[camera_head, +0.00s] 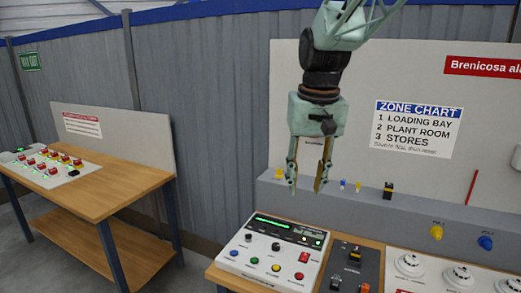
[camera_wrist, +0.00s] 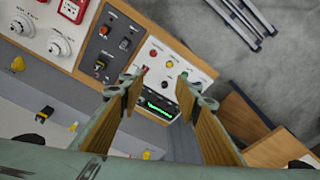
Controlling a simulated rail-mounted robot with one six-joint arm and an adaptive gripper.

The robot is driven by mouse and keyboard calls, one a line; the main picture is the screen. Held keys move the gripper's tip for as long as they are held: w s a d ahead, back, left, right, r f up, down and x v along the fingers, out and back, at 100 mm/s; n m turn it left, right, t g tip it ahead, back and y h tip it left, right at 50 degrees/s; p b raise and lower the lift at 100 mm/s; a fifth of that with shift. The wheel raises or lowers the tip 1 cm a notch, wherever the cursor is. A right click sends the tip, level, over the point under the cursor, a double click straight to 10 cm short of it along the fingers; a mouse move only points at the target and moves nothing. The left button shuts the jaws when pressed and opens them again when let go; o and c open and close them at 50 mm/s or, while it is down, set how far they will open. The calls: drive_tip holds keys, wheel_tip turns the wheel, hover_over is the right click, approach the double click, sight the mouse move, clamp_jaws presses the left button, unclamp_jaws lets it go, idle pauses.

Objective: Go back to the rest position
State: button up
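My gripper (camera_head: 306,186) hangs fingers-down above the back of the right-hand bench, in front of the grey wall. Its two fingers are apart with nothing between them. In the wrist view my gripper (camera_wrist: 165,95) shows its two wood-coloured finger pads spread wide, with the white control panel below and between them. That panel (camera_head: 262,262) carries a lit green display, coloured buttons and a red switch, and it lies below the gripper, not touching it. The same panel also shows in the wrist view (camera_wrist: 185,60).
A dark grey switch box (camera_head: 349,270) and white round detectors (camera_head: 409,264) sit right of the panel. A grey ledge (camera_head: 400,215) with coloured plugs runs behind. A zone chart (camera_head: 417,128) hangs on the backboard. Another wooden bench (camera_head: 110,190) stands left, with open floor between.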

drive_tip(key=s+d+r+t+b, duration=0.1)
drive_tip(key=s+d, duration=0.2)
drive_tip(key=s, duration=0.7)
drive_tip(key=s+d+r+b, duration=0.1)
drive_tip(key=s+d+b, duration=0.15)
drive_tip(key=s, duration=0.65)
drive_tip(key=s+d+f+b, duration=0.1)
drive_tip(key=s+f, duration=0.2)
drive_tip(key=s, duration=0.6)
drive_tip(key=s+d+f+t, duration=0.1)
drive_tip(key=s+d+f, duration=0.1)
drive_tip(key=s, duration=0.7)
drive_tip(key=shift+s+d+f+b, duration=0.3)
drive_tip(key=shift+s+f+b, duration=0.1)
drive_tip(key=shift+f, duration=0.4)
drive_tip(key=shift+o, duration=0.3)
drive_tip(key=shift+w+r, duration=0.1)
